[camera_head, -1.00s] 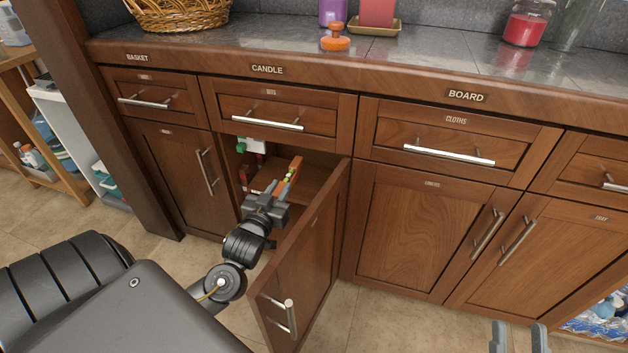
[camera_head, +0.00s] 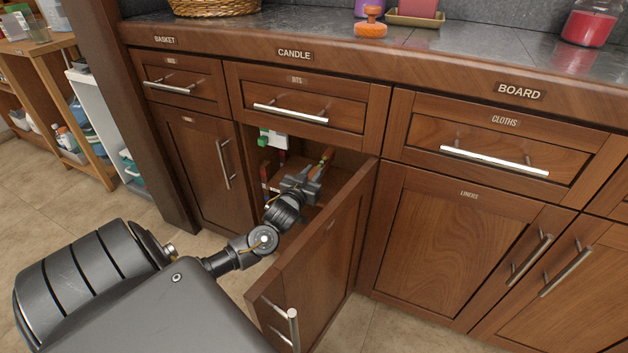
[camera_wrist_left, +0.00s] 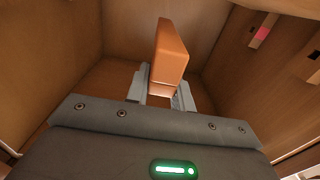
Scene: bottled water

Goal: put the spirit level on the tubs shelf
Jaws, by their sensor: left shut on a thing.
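The spirit level is an orange bar (camera_head: 325,158), mostly hidden in the head view. In the left wrist view its end shows as an orange block (camera_wrist_left: 171,50) standing up between the fingers. My left gripper (camera_head: 309,176) is shut on it inside the open cupboard under the CANDLE label. It also shows in the left wrist view (camera_wrist_left: 160,88), with wooden cupboard walls around it. I cannot tell whether the level touches anything in the cupboard. No label naming a tubs shelf is readable. My right gripper is out of view.
The open cupboard door (camera_head: 320,255) stands out just right of my left arm. A green and white item (camera_head: 272,138) is at the cupboard's upper left. A white shelf unit (camera_head: 95,100) with teal tubs stands at left. An orange-handled item (camera_head: 371,22) sits on the counter.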

